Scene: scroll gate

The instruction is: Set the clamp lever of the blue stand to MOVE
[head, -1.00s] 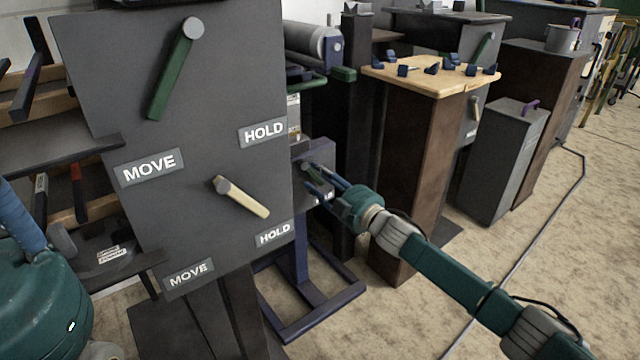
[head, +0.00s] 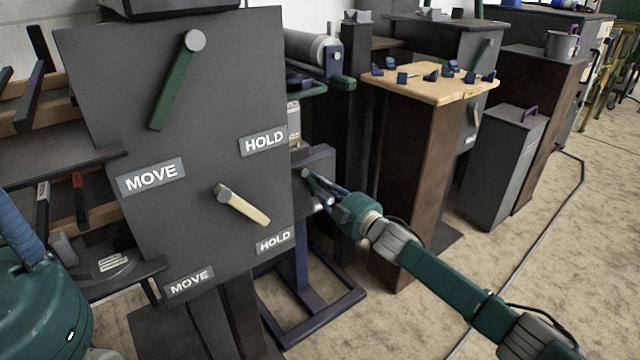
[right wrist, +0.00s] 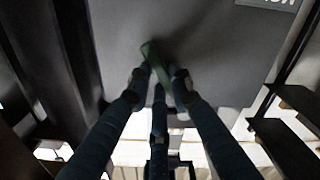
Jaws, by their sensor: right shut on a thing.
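The blue stand (head: 302,304) stands on the floor behind the large grey panel, with a small dark plate (head: 321,160) near its top. My right gripper (head: 317,187) is at this plate, shut on the clamp lever. In the right wrist view the green lever (right wrist: 151,54) shows its end between the fingers (right wrist: 160,78), against a dark grey surface. In the head view the fingers mostly hide the lever, and the label by them is too small to read. My left gripper is not in view.
A large grey panel (head: 110,95) in front carries a green lever (head: 176,85) and a cream lever (head: 242,205), with MOVE and HOLD labels. A brown pedestal with a wooden top (head: 425,90) stands right of the stand.

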